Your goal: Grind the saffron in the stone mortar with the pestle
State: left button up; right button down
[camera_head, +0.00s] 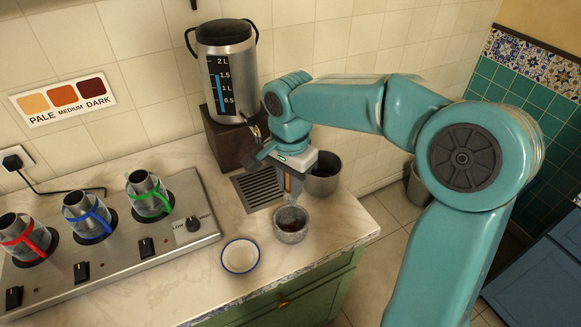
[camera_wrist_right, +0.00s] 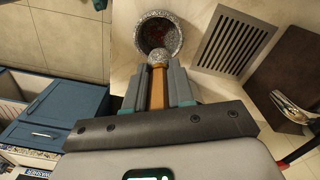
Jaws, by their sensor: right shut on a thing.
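The grey stone mortar (camera_head: 291,236) stands near the counter's front edge. In the right wrist view the mortar (camera_wrist_right: 142,38) shows red saffron (camera_wrist_right: 157,33) inside. My right gripper (camera_head: 288,186) is shut on the pestle, pointing down just behind and above the mortar. In the right wrist view the pestle (camera_wrist_right: 158,88) has a wooden handle between the fingers and a round grey stone head that overlaps the mortar's near rim. I cannot tell if the head touches the rim. My left gripper is not in view.
A white bowl with a blue rim (camera_head: 240,257) sits left of the mortar. A drain grate (camera_head: 258,188) and a metal pot (camera_head: 323,180) are behind it. A steel urn (camera_head: 226,75) stands on a brown block (camera_head: 228,143). A burner panel (camera_head: 120,245) with several pots fills the left.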

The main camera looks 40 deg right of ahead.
jog(key=shift+f, duration=0.95)
jog(key=shift+s+f, duration=0.2)
jog(key=shift+f, duration=0.1)
jog(key=shift+w+f+b, duration=0.1)
jog(key=shift+f+b, duration=3.25)
jog(key=shift+f, duration=0.45)
jog(key=shift+f, duration=0.25)
